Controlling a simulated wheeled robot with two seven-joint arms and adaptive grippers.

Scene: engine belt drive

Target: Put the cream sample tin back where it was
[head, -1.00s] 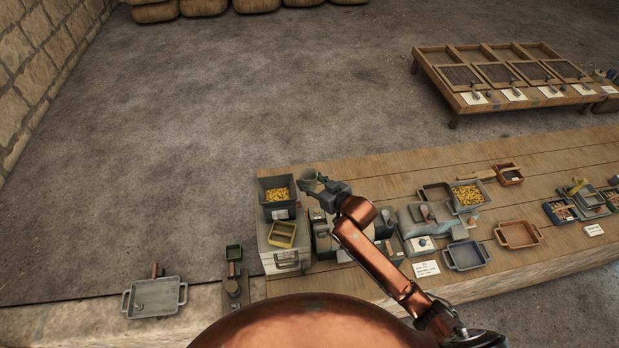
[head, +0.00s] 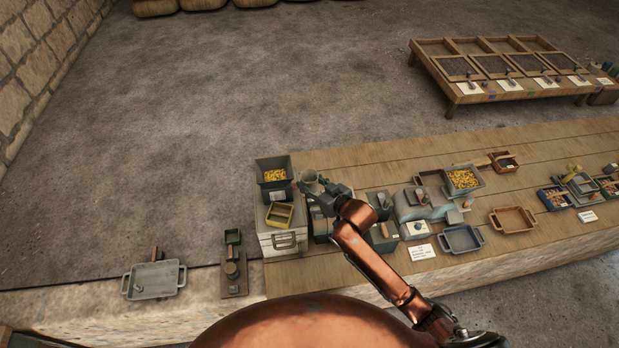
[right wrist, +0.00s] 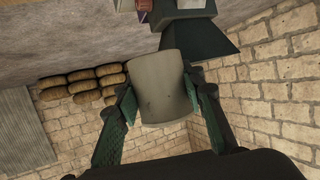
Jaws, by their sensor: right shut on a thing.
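My right gripper (head: 318,189) is shut on the cream sample tin (head: 309,178), holding it in the air near the right side of the green bin. In the right wrist view the pale tin (right wrist: 160,85) sits between the two green fingers (right wrist: 160,105), and its wall covers most of what lies behind. In the head view the tin is small and partly covered by the gripper. My left gripper is not in view.
A dark green bin (head: 263,163) of yellow pieces and a small yellow tray (head: 280,215) stand on a grey box (head: 265,239) beside the gripper. Trays and tools crowd the bench to the right. A grey tray (head: 153,281) lies on the ledge at left.

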